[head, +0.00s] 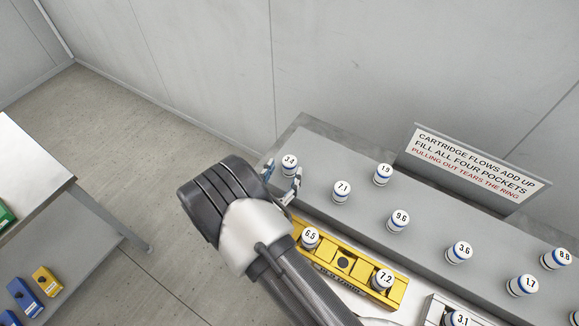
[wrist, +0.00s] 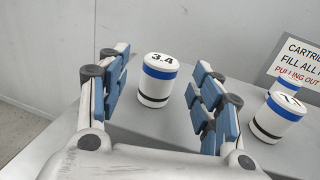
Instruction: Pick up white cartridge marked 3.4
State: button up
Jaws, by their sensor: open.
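The white cartridge marked 3.4 (head: 289,164) stands upright at the far left end of the grey shelf. It has a blue band near its top and a dark band near its base. In the wrist view this cartridge (wrist: 158,82) appears between the two blue-padded fingers, ahead of them, with clear space on both sides. My gripper (wrist: 163,105) is open and empty. In the head view my gripper (head: 283,180) is at the near side of the cartridge, and my arm hides part of the shelf's left end.
Cartridge 7.1 (head: 342,191) and cartridge 1.9 (head: 383,174) stand nearby on the shelf, with several others further right. A yellow block (head: 343,276) in front holds cartridges 6.5 (head: 309,238) and 7.2 (head: 382,279). A sign (head: 474,162) stands at the back.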

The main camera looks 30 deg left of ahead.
aim_at(287, 167)
jog(key=w+b, duration=0.1)
jog(key=w, duration=0.4)
jog(key=shift+a, duration=0.15)
jog(key=shift+s, duration=0.1)
jog(key=shift+c, duration=0.5)
jog(key=c, duration=1.2)
jog(key=shift+o, duration=0.2)
